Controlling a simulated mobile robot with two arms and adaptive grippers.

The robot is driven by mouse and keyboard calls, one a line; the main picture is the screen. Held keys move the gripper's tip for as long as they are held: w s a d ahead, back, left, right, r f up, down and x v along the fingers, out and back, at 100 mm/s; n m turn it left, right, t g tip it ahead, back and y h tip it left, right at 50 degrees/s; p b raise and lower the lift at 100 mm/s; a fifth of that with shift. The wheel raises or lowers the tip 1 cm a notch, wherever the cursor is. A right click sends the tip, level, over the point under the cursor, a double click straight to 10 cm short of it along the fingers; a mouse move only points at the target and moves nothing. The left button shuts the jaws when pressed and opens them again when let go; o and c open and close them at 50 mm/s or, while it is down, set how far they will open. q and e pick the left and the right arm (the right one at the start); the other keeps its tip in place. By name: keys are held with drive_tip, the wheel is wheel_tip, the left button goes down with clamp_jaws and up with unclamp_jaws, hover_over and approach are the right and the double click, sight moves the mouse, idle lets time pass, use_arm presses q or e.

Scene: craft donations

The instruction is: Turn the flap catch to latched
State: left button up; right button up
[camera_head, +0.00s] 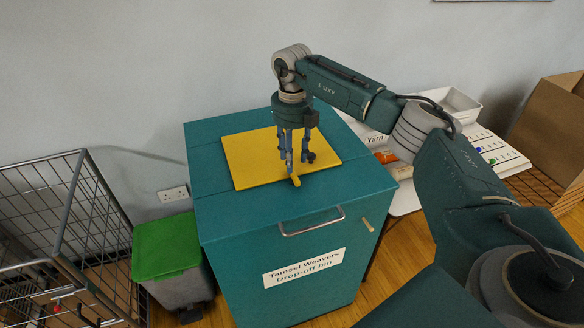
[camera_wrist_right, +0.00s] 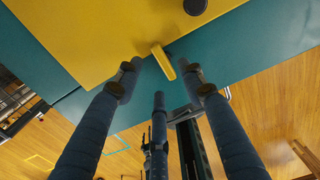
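The teal drop-off bin (camera_head: 215,215) has a yellow flap (camera_head: 250,160) on its top. The flap catch (camera_head: 296,181) is a small yellow bar at the flap's front edge. In the right wrist view the catch (camera_wrist_right: 163,62) reaches from the flap's edge over the teal lid, slightly slanted. My right gripper (camera_head: 297,164) points down over the flap, with its fingers apart and empty. In the right wrist view its fingertips (camera_wrist_right: 160,76) are on either side of the catch; contact cannot be told. My left gripper is out of view.
A dark knob (camera_wrist_right: 195,6) sits on the flap near the catch. A metal handle (camera_head: 312,222) and a small peg (camera_head: 367,225) are on the bin's front. A green-lidded pail (camera_head: 166,246) and a wire cage (camera_head: 60,225) stand left. A cardboard box (camera_head: 548,125) stands right.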

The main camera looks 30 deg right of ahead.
wheel_tip(320, 180, up, 7)
drive_tip(key=shift+f, duration=0.2)
drive_tip(key=shift+f, duration=0.1)
idle(0.5)
